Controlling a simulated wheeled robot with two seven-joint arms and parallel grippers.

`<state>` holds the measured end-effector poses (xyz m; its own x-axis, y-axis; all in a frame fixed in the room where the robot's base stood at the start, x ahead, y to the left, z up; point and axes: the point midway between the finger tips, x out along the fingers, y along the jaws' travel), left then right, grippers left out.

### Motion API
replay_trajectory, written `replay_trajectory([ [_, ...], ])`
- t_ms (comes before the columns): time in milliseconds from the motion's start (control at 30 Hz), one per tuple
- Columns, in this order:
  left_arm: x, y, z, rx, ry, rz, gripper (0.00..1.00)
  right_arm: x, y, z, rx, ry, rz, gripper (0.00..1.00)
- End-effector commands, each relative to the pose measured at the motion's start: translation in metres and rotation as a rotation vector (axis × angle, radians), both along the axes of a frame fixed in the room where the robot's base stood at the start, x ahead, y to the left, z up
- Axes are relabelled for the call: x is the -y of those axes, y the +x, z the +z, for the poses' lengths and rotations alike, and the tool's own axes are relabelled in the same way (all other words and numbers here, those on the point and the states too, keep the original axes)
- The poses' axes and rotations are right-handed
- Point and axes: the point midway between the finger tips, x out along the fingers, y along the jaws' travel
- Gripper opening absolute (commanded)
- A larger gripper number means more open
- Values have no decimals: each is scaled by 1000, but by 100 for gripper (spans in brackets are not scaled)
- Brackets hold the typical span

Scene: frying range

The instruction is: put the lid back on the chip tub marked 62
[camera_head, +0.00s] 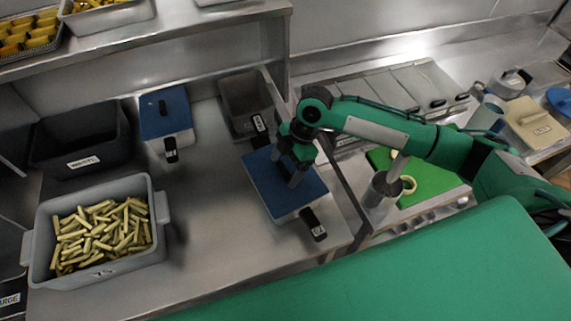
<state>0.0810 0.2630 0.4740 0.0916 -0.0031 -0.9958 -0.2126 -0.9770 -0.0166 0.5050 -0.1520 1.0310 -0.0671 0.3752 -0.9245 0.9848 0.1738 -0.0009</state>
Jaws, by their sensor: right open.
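A blue lid (262,180) lies over a pale tub (290,214) near the counter's front edge. A black tag (313,225) hangs on this tub's front, but its number is too small to read surely. My right gripper (296,182) is open, with its fingers pointing down at the middle of the blue lid. The lid's handle is hidden by the gripper, and I cannot tell whether the fingers touch it. A second tub with a blue lid (176,112) and black handle stands further back left. My left gripper is out of view.
A grey tub of cut chips (155,250) stands front left, a dark bin (84,163) behind it. An open grey tub (243,92) with a black tag stands behind my gripper. A metal cup (380,192) and green board (440,182) lie right. The mid-left counter is bare.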

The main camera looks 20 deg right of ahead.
Motion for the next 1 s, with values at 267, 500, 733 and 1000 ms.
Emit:
replay_trajectory([
  [267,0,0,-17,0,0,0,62,17,4,37,6,0,-1,79],
  [500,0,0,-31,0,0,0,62,37,8,88,7,0,-2,79],
  [733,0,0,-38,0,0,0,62,49,9,119,3,0,-1,79],
  [1000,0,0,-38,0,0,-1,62,52,9,127,1,0,0,79],
])
